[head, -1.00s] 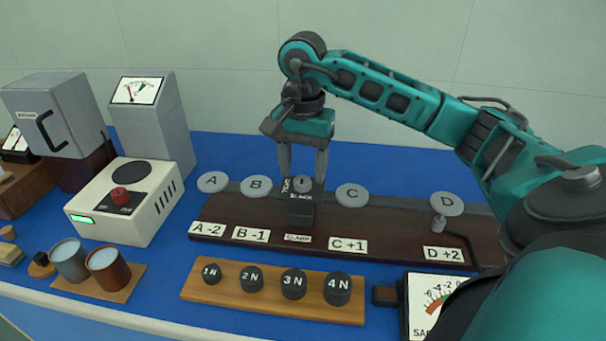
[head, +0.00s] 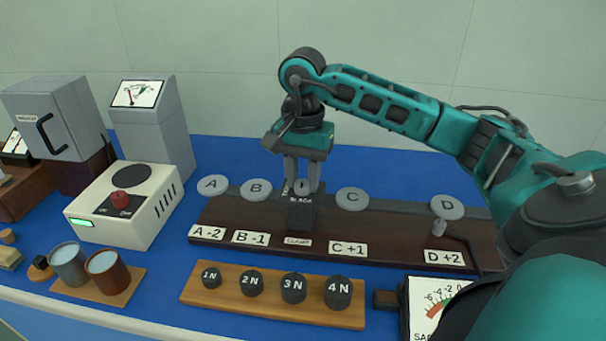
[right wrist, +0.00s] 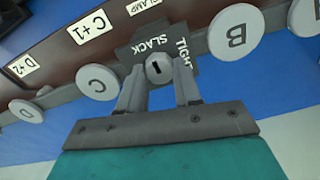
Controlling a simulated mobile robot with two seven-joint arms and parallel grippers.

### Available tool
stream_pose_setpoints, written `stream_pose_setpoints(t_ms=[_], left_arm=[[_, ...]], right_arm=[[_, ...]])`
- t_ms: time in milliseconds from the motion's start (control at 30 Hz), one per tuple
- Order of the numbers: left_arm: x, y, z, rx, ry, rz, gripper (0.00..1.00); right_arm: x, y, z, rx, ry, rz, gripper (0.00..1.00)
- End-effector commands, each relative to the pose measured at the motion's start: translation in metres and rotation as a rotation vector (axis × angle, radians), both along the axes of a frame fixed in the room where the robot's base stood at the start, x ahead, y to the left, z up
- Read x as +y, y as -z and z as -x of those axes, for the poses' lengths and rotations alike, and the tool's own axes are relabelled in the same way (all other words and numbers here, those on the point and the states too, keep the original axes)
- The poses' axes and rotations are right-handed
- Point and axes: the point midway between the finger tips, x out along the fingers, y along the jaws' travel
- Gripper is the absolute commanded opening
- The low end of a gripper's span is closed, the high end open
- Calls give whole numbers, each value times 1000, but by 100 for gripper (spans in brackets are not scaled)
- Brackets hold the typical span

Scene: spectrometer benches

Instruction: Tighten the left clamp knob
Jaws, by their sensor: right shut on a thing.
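The clamp knob (head: 304,185) is a small grey round knob with a dark mark, on a dark block with SLACK and TIGHT lettering, midway along the brown board (head: 395,228). My right gripper (head: 303,189) points down and is shut on the knob, one finger on each side. The right wrist view shows the knob (right wrist: 159,68) between the fingertips, with SLACK at its upper left and TIGHT at its right. I cannot tell exactly which word the mark faces. My left gripper is not in view.
Grey discs A (head: 213,185), B (head: 256,190), C (head: 352,198) and D (head: 447,207) flank the clamp. A wooden strip of weights (head: 270,305) lies in front. A control box (head: 150,210) stands left. Blue bench behind the board is clear.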

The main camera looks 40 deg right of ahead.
Motion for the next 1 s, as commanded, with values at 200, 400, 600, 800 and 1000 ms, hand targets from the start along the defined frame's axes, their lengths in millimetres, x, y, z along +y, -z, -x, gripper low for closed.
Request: stream_pose_setpoints(t_ms=[200, 400, 600, 800, 1000], left_arm=[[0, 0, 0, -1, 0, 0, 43], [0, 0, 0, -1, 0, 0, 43], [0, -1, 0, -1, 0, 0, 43], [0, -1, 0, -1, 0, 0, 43], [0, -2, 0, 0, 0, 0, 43]], right_arm=[[0, 0, 0, 0, 4, 0, 3], [0, 0, 0, 0, 50, 1, 3], [-1, 0, 0, 0, 169, 2, 3], [-1, 0, 1, 0, 347, 1, 3], [-1, 0, 1, 0, 537, 1, 3]])
